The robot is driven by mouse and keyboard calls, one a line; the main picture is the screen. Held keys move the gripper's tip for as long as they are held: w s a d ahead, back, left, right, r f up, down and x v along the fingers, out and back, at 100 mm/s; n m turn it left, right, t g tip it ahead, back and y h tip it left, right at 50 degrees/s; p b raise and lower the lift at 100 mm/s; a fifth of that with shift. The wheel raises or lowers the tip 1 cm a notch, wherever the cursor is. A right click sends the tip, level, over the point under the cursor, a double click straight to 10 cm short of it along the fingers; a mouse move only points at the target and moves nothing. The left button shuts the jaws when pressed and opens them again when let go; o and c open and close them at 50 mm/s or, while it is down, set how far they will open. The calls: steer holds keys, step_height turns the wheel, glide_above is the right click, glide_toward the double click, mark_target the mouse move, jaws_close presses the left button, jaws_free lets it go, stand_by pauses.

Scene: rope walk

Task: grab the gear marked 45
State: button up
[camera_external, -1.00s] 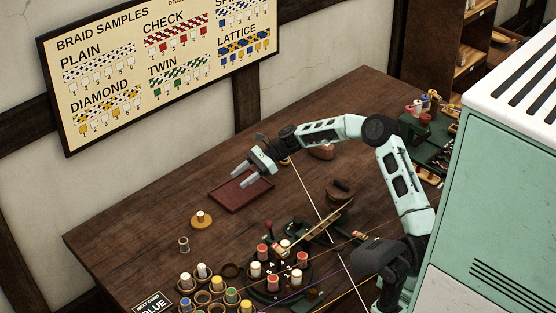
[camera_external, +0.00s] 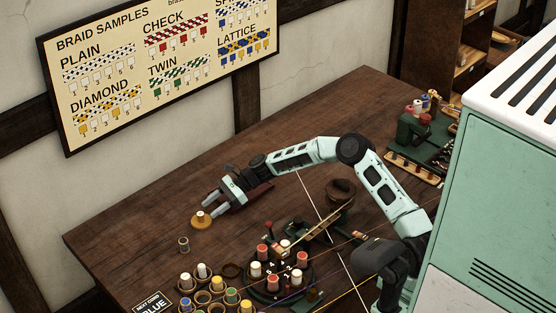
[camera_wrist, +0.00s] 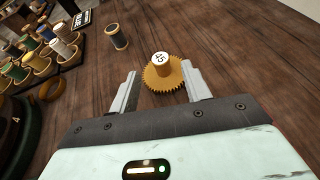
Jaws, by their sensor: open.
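The gear marked 45 (camera_wrist: 162,72) is a yellow-brown toothed disc with a hub, its white top reading 45. It lies on the dark wooden table just beyond and partly between my fingertips in the wrist view. In the external view the gear (camera_external: 201,220) sits left of the braiding stand. My gripper (camera_external: 212,203) is open and empty, its fingers pointing at the gear; in the wrist view the two fingers (camera_wrist: 161,83) stand on either side of its near edge. I cannot tell whether they touch it.
A dark bobbin (camera_external: 183,244) stands near the gear; it also shows in the wrist view (camera_wrist: 117,37). A rack of bobbins (camera_external: 215,295) and a round braiding stand (camera_external: 278,275) are to the front. The table left of the gear is clear.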

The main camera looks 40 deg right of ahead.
mark_target(201, 214)
steer(key=x, duration=0.5)
steer(key=shift+w+r, duration=0.15)
steer(key=shift+r, duration=0.05)
jaws_close()
steer(key=shift+r, duration=0.1)
